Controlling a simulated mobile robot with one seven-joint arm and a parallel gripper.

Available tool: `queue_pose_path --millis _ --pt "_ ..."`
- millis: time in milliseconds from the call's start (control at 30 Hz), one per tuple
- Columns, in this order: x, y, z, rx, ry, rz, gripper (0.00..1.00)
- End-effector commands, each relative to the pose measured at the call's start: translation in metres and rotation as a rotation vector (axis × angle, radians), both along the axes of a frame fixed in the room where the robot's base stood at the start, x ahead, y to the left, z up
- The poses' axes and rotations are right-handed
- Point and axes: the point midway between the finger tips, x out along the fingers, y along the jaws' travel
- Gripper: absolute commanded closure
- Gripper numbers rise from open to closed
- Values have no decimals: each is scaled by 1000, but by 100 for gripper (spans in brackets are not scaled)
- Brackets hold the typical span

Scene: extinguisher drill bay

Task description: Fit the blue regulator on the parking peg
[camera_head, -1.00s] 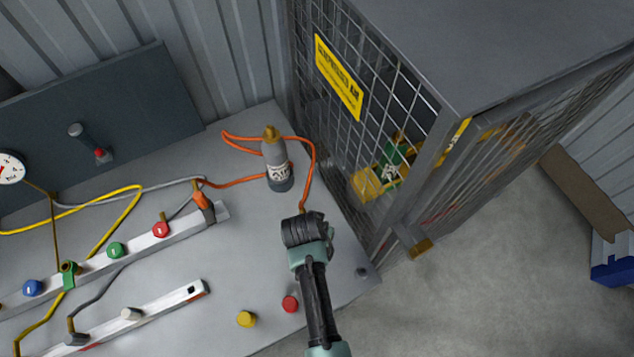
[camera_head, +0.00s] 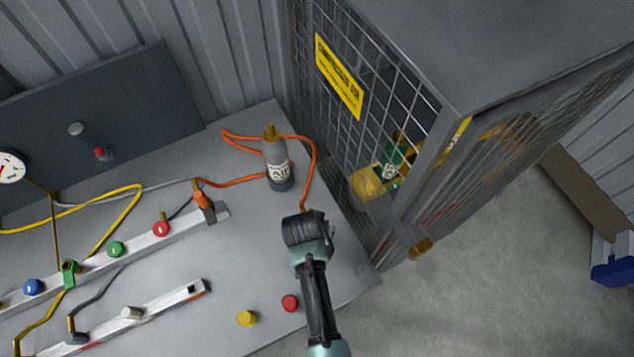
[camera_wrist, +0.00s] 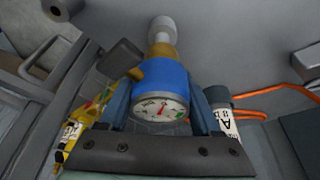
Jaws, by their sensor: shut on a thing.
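The blue regulator (camera_wrist: 162,80), with a round white-faced gauge (camera_wrist: 161,107), a brass stem and a pale round end, shows in the wrist view. My gripper (camera_wrist: 160,100) is shut on it, with a finger on either side. In the head view my gripper (camera_head: 307,226) is over the bench's right part, in front of the grey AIR cylinder (camera_head: 278,172); the regulator is hidden there. I cannot tell for sure which post is the parking peg. A grey-capped post (camera_head: 76,130) stands on the dark back panel, and a small grey stub (camera_head: 364,271) is near the bench's right corner.
A mesh cage (camera_head: 375,110) stands close right of my gripper. An orange hose (camera_head: 312,160) loops around the cylinder. Red (camera_head: 290,303) and yellow (camera_head: 247,318) caps lie left of my arm. Rails (camera_head: 140,240) with coloured knobs and hoses fill the left.

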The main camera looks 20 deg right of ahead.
Motion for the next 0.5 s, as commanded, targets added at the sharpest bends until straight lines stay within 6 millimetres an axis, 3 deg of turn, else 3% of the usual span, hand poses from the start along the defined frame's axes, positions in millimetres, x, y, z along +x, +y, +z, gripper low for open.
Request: queue_pose_path --millis 500 --pt "1 0 -10 -1 -2 0 100"
